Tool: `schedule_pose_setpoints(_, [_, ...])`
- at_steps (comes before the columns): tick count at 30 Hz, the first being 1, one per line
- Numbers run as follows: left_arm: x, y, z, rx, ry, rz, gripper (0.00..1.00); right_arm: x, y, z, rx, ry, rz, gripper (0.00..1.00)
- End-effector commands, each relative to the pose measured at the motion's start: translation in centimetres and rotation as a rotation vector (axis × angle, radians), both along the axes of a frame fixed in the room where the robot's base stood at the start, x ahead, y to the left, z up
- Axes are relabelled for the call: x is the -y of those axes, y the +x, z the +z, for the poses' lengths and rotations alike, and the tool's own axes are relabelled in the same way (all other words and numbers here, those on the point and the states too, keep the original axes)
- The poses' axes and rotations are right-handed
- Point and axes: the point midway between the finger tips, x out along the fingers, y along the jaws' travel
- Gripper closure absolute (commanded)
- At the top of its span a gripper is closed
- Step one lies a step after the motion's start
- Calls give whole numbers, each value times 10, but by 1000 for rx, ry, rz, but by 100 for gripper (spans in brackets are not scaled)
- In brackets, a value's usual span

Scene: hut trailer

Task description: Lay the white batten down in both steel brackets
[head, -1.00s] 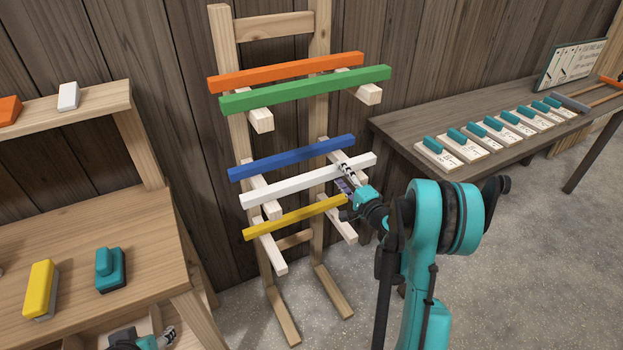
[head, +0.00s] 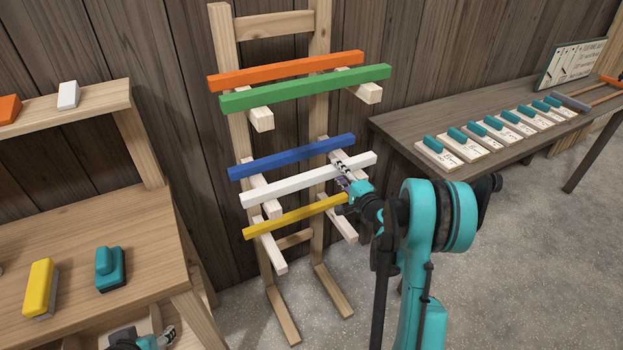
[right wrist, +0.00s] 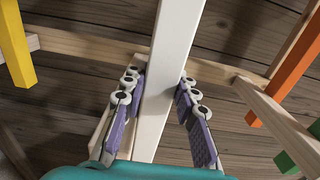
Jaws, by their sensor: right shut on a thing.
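The white batten (head: 285,186) lies across the wooden arms of the rack, between the blue batten and the yellow batten. In the right wrist view the white batten (right wrist: 168,62) runs up between the purple-padded fingers. My right gripper (head: 340,178) is shut on it, right of its middle; the right wrist view shows a finger (right wrist: 158,95) on each side. My left gripper (head: 166,336) shows only partly at the bottom left, and its opening cannot be made out. I see no steel brackets in these views.
The rack also holds a blue batten (head: 290,157), a yellow batten (head: 295,217), a green batten (head: 305,90) and an orange batten (head: 285,71). A dark table (head: 400,132) with several teal-topped blocks stands right. A wooden bench (head: 150,260) stands left.

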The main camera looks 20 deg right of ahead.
Motion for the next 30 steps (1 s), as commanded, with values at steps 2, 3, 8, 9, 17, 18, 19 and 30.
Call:
schedule_pose_setpoints(2, [0,0,2,0,0,0,53,0,0,3,0,0,0,100])
schedule_pose_setpoints(3, [0,0,3,0,0,0,53,0,0,4,0,0,0,100])
schedule_pose_setpoints(8, [0,0,7,0,0,0,53,0,0,11,0,1,0,100])
schedule_pose_setpoints(9, [0,0,8,0,0,0,53,0,0,13,0,1,0,100])
schedule_pose_setpoints(17, [0,0,14,0,0,0,53,0,0,24,0,1,0,100])
schedule_pose_setpoints(18, [0,0,15,0,0,0,53,0,0,25,0,1,0,100])
schedule_pose_setpoints(19, [0,0,16,0,0,0,53,0,0,27,0,1,0,100])
schedule_pose_setpoints(30, [0,0,20,0,0,0,53,0,-3,35,0,1,0,100])
